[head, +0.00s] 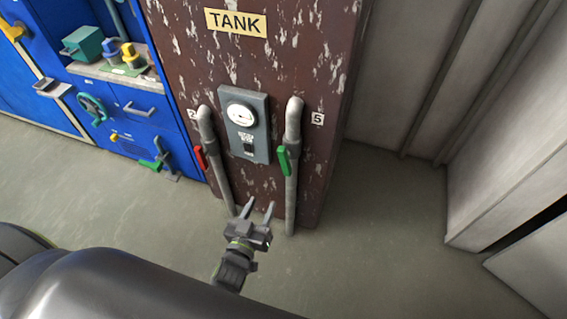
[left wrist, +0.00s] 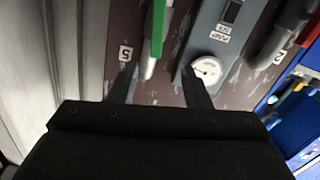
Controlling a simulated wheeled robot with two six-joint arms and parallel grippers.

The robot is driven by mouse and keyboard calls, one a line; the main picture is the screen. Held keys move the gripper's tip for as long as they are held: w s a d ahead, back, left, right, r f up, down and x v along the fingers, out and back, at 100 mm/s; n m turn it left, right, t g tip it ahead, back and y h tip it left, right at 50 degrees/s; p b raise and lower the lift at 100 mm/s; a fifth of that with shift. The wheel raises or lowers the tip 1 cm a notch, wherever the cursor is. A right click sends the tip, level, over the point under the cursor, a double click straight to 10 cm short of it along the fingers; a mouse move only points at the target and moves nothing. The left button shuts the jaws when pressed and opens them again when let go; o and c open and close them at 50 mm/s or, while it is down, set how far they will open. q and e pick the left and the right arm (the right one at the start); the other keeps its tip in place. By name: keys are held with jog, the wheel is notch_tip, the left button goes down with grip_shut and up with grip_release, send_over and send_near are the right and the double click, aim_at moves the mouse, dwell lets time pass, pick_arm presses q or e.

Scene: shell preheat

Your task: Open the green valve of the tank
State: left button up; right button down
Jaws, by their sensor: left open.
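The brown, paint-chipped tank (head: 265,60) stands ahead with a yellow TANK label. The green valve handle (head: 283,160) is on the right grey pipe (head: 293,125), beside label 5, and hangs roughly upright along the pipe. A red valve handle (head: 200,157) is on the left pipe, beside label 2. My left gripper (head: 259,205) is open and empty, below the panel and lower than the green handle, apart from it. In the left wrist view the green handle (left wrist: 158,28) shows ahead between the open fingers (left wrist: 157,83). My right gripper is not in view.
A grey panel with a round gauge (head: 240,115) and a switch sits between the pipes. A blue cabinet (head: 140,105) with a handwheel and coloured fittings stands at the left. Bare floor (head: 380,215) and pale wall panels (head: 510,130) are at the right.

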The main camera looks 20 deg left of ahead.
pick_arm(q)
jog(key=b, duration=0.1)
send_near(282, 160)
jog(key=w+b, duration=0.2)
jog(key=w, duration=0.1)
jog(key=w+b, duration=0.2)
jog(key=w, duration=0.2)
jog(key=shift+w+d+f, duration=0.1)
jog(key=shift+w+f, duration=0.05)
jog(key=shift+f, duration=0.05)
jog(key=shift+w+b, duration=0.65)
jog(key=shift+w, duration=0.5)
jog(key=shift+w+r+b, duration=0.2)
jog(key=shift+w+b, duration=0.2)
jog(key=shift+w, duration=0.35)
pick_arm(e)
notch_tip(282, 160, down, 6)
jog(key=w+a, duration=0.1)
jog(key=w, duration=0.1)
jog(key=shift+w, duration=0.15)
pick_arm(q)
jog(key=shift+c, duration=0.4)
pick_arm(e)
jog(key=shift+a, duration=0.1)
